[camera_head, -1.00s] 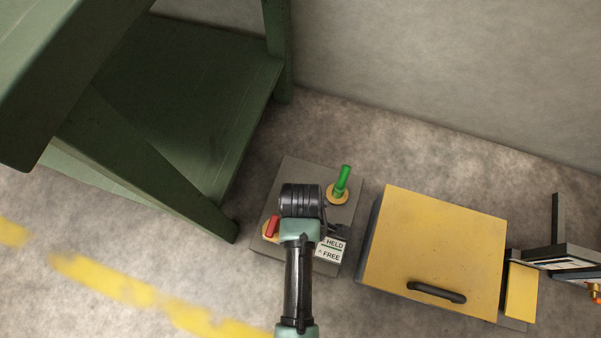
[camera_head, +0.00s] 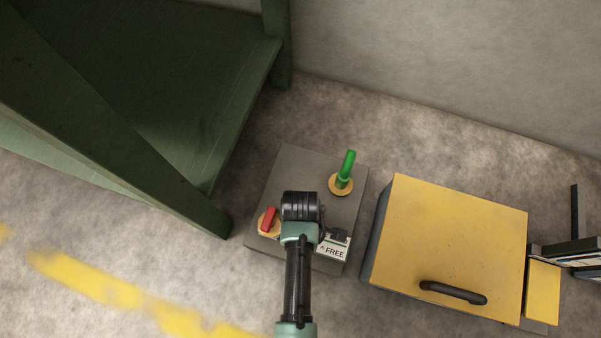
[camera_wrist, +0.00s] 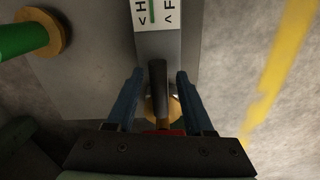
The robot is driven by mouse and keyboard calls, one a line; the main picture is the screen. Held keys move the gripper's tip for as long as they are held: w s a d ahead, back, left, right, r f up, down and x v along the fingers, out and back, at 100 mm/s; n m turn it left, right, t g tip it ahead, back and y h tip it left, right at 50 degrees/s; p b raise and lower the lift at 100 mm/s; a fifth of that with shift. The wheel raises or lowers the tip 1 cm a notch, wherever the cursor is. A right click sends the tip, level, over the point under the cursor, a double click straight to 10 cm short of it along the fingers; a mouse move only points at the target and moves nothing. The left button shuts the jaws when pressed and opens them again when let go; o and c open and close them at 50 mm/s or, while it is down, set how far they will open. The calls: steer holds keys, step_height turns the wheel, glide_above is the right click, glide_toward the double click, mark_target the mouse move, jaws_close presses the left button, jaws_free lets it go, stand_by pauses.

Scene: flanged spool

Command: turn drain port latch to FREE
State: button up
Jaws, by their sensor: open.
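A grey panel box (camera_head: 292,165) stands on the floor, with a label (camera_head: 334,251) on its front right; only FREE reads clearly in the head view. My gripper (camera_wrist: 158,75) shows in the wrist view as two blue fingers, open. A dark bar (camera_wrist: 158,88), apparently the latch handle, lies between them, pointing toward the label (camera_wrist: 157,12), with a gap on both sides. A yellowish disc (camera_wrist: 174,109) shows behind the bar. My wrist hides much of the box in the head view, so the latch's pivot is unclear.
A red handle (camera_head: 268,218) sits left of my wrist, and a green lever (camera_head: 347,168) stands behind it. A yellow box (camera_head: 450,235) stands close at right. A green bench frame (camera_head: 165,185) is at left. Open floor lies in front.

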jaws_close()
steer(key=shift+r+p, duration=0.1)
steer(key=shift+p, duration=0.3)
steer(key=m+p, duration=0.2)
steer(key=p, duration=0.1)
steer(key=shift+r+m, duration=0.2)
steer(key=shift+m, duration=0.2)
steer(key=m+p, duration=0.4)
steer(key=m, duration=0.1)
steer(key=shift+f, duration=0.1)
steer(key=m+p, duration=0.2)
steer(key=m, duration=0.3)
steer(key=shift+a+f+m+p, duration=0.1)
steer(key=shift+m+p, duration=0.2)
steer(key=shift+m, duration=0.1)
steer(key=m+p, duration=0.1)
steer(key=m, duration=0.3)
steer(key=shift+f, duration=0.1)
steer(key=shift+m, duration=0.3)
